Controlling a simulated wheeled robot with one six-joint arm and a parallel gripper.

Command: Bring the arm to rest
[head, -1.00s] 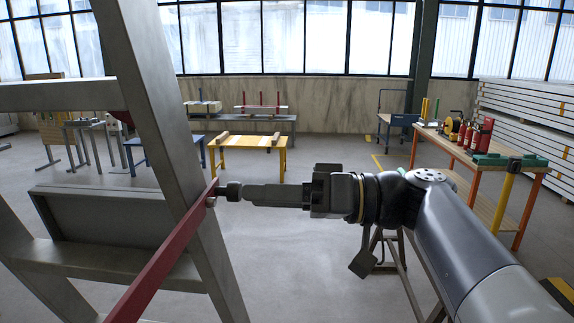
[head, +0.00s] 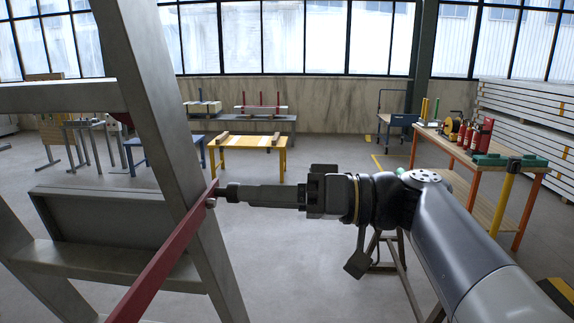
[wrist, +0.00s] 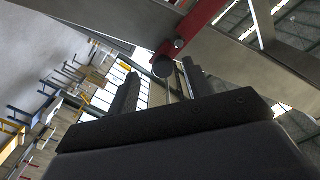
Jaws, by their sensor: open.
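My gripper (head: 240,193) reaches left from my arm toward the steel frame (head: 163,115) and its red diagonal bar (head: 160,262). In the wrist view the two fingers of my gripper (wrist: 160,85) stand apart. A dark round end piece (wrist: 163,67) shows between and beyond the fingertips, close to the red bar (wrist: 203,12). A small round bolt head (head: 211,202) sits on the red bar beside the fingertips. I cannot tell whether the fingers touch the round piece.
A workbench (head: 483,165) with red and green items stands at the right. A yellow table (head: 247,145) and a blue table (head: 165,143) stand farther back. White panels (head: 530,115) are stacked at the far right. The floor in the middle is mostly clear.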

